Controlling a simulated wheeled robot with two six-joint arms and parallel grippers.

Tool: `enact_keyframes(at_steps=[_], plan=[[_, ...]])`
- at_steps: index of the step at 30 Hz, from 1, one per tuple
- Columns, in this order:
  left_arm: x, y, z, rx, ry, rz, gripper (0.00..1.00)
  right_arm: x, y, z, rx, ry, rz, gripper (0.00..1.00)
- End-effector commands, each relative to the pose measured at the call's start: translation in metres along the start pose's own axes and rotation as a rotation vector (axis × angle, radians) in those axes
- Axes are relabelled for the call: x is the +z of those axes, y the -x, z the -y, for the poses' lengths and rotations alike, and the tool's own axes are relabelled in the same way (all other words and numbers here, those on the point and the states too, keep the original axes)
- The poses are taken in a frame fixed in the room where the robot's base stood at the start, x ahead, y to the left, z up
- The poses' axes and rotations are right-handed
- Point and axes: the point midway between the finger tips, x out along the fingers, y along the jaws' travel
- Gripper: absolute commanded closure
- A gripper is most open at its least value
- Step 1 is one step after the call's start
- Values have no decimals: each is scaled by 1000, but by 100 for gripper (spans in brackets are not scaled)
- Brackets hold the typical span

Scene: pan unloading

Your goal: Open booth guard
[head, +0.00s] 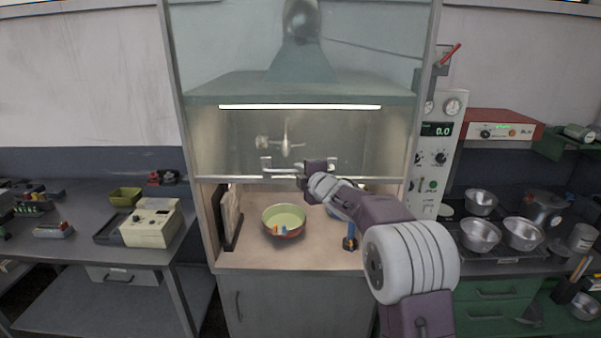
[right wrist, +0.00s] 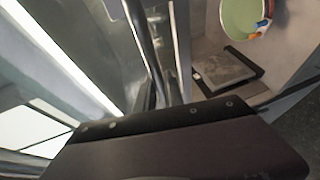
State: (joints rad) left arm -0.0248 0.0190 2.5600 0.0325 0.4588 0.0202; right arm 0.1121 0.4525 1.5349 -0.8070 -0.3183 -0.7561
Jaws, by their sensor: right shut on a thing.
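The booth guard (head: 225,150) is a clear pane across the front of the booth. Its lower edge stands above the booth floor, with an open gap below it. A metal handle bar (head: 280,171) runs along the guard's lower part. My right gripper (head: 312,170) is shut on this bar near its right half; the fingertips are small and partly hidden by the wrist. In the right wrist view a grey bar (right wrist: 145,45) runs down to the gripper. A green-lined pan (head: 284,217) with small coloured pieces sits on the booth floor. My left gripper is not in view.
A dark-framed board (head: 231,218) stands inside the booth at left, and a blue item (head: 350,238) stands at right, near my arm. A control panel (head: 438,150) is on the booth's right. Benches with metal pots (head: 480,235) and instruments (head: 150,225) flank it.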

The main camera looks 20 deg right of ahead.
Motion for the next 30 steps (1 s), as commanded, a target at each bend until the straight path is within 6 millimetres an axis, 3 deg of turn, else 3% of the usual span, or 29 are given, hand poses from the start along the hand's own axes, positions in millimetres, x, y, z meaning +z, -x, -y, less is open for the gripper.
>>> enact_keyframes(at_steps=[6,7,9,20,30], plan=[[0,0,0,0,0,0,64,0,0,0,2,0,-1,100],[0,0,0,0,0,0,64,0,0,0,2,0,-1,79],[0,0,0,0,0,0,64,0,0,0,1,0,-1,66],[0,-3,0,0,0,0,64,0,5,1,1,0,0,66],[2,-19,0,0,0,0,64,0,68,1,3,0,1,66]])
